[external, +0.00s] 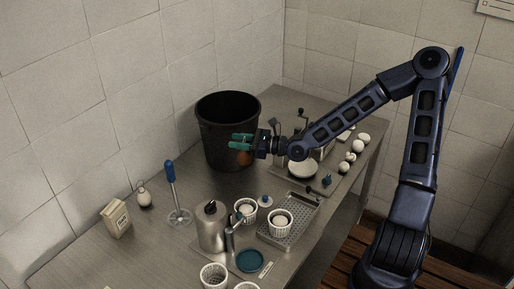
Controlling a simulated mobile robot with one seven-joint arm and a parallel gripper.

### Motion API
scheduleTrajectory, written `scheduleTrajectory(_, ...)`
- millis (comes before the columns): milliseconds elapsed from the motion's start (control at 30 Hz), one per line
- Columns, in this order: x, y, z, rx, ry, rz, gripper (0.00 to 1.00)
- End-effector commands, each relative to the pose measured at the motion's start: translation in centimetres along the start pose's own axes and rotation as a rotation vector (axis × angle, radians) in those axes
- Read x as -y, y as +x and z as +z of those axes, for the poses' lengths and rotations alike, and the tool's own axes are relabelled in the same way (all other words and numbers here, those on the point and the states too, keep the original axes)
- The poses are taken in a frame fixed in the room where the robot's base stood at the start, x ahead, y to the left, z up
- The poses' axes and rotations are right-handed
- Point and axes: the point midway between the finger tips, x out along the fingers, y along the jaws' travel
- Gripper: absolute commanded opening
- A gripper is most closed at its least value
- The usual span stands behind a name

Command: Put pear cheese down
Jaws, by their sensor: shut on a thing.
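My gripper (241,142), with green fingers, is at the front of the black bucket, as seen in the external view. It is shut on a small brownish-orange thing, which I take to be the pear cheese (243,157). It shows just below the fingers, dark against the bucket, and its outline is hard to make out. I cannot tell how far it is above the table or whether it touches the bucket. Another pale, pear-shaped piece (144,196) with a loop stands at the left by the wall.
The black bucket (215,110) stands at the back. Several white balls (364,140) lie at right. Clear table lies left of the canister.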

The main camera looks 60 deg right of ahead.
Motion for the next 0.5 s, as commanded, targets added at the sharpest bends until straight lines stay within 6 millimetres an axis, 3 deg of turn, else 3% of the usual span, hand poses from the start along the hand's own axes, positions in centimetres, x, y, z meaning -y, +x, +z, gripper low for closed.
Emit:
scheduleTrajectory(300,-0.1,0.1,-6.6,-0.002,0.002,0.002,0.00)
scheduleTrajectory(500,0.0,0.1,-8.2,0.000,0.001,0.000,0.00)
